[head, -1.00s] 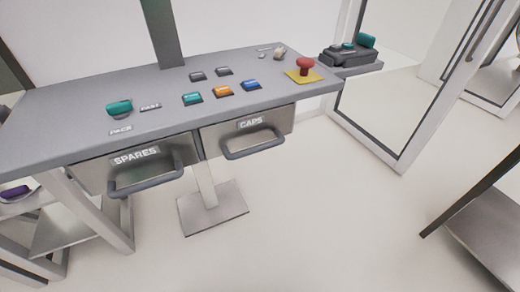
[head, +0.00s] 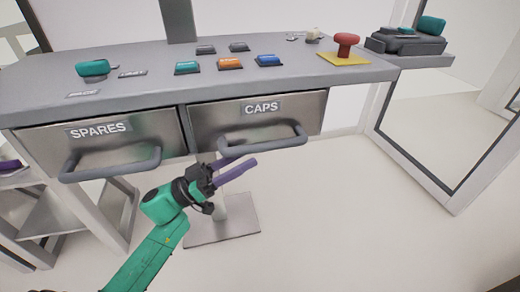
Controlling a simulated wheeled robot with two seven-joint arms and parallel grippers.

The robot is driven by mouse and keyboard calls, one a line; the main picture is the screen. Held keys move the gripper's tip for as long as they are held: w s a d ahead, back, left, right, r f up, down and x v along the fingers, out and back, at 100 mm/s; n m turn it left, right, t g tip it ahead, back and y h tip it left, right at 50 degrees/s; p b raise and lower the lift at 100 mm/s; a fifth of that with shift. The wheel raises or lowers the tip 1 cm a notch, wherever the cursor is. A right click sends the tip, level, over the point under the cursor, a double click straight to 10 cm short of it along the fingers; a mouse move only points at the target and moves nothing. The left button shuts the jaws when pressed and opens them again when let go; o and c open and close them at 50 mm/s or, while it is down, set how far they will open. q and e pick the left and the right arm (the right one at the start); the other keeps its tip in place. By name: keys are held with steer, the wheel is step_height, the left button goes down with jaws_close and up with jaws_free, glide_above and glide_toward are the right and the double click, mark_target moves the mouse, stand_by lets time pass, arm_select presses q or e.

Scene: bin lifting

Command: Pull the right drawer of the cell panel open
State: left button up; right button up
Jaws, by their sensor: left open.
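The right drawer (head: 215,115), labelled CAPS, is under the grey panel top (head: 130,55) and looks shut. Its grey bar handle (head: 275,144) runs across the lower front. The left drawer (head: 50,145), labelled SPARES, also looks shut, with a similar handle (head: 120,171). My left gripper (head: 238,168), with purple fingers on a green arm, is open and empty. It is just below the left end of the CAPS handle in the picture; I cannot tell whether it touches. My right gripper is not in view.
On the panel top are a red mushroom button (head: 346,42) on a yellow plate, teal (head: 187,67), orange (head: 230,63) and blue (head: 268,60) buttons, and a teal knob (head: 92,68). A foot plate (head: 235,225) lies below. The floor at right is clear.

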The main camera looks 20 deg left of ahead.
mark_target(259, 152)
arm_select(q)
steer(key=x, duration=0.4)
steer(key=shift+w+d, duration=0.1)
jaws_close()
stand_by(1.3)
